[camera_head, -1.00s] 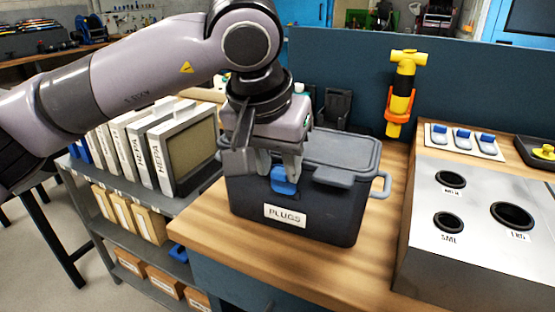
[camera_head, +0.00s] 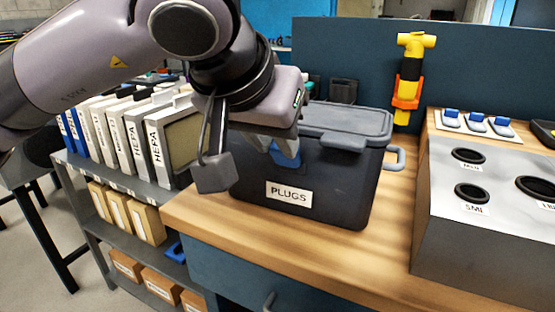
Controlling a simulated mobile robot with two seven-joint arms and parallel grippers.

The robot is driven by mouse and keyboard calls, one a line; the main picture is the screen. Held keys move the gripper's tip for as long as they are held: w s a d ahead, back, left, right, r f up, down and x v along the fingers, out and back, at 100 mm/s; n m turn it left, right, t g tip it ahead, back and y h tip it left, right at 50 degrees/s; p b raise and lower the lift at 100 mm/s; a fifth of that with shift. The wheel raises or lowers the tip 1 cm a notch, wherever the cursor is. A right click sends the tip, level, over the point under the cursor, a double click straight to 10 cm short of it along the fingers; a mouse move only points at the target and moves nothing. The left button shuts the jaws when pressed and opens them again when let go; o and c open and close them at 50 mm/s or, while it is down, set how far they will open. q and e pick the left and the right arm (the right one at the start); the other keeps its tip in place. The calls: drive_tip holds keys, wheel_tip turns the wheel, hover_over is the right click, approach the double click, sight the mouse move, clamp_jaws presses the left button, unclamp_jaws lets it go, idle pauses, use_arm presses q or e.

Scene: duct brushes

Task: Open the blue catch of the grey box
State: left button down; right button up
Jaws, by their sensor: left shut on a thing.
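The dark grey box (camera_head: 338,190) with a "PLUGS" label stands on the wooden bench top, its lid (camera_head: 345,120) down. The blue catch (camera_head: 286,154) is on the front of the box, near the top left. My left gripper (camera_head: 284,150) is at the front of the box, tilted, with its fingers shut on the blue catch. The fingers hide part of the catch, so I cannot tell whether it is undone. A second, grey catch (camera_head: 343,143) on the right of the front edge looks down. My right gripper is not in view.
A metal panel with round labelled holes (camera_head: 485,215) stands at the right. A yellow tool in an orange holder (camera_head: 407,85) is on the blue back panel. A shelf of HEPA filters (camera_head: 150,150) is at the left. Bare bench (camera_head: 390,230) lies between box and panel.

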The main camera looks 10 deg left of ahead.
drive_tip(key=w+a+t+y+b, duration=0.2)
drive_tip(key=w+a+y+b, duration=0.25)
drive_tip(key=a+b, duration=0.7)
use_arm(q)
drive_tip(key=shift+s+a+f+t+h+b, duration=0.1)
drive_tip(key=shift+s+f+t+h+b, duration=0.35)
drive_tip(key=shift+f+t+b, duration=1)
drive_tip(key=shift+s+a+f+t+h+b, duration=0.15)
drive_tip(key=shift+s+f+t+h+b, duration=0.5)
drive_tip(key=shift+t, duration=1.45)
drive_tip(key=shift+s+a+f+t+h+b, duration=0.15)
drive_tip(key=shift+f+t+h+b, duration=0.15)
drive_tip(key=shift+f+t+b, duration=0.95)
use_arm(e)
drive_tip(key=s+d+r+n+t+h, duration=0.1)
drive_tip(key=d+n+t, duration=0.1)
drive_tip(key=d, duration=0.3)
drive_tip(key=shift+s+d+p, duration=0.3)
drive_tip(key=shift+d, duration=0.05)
use_arm(q)
drive_tip(key=shift+f+t, duration=0.1)
drive_tip(key=shift+t, duration=0.6)
drive_tip(key=c, duration=0.9)
unclamp_jaws()
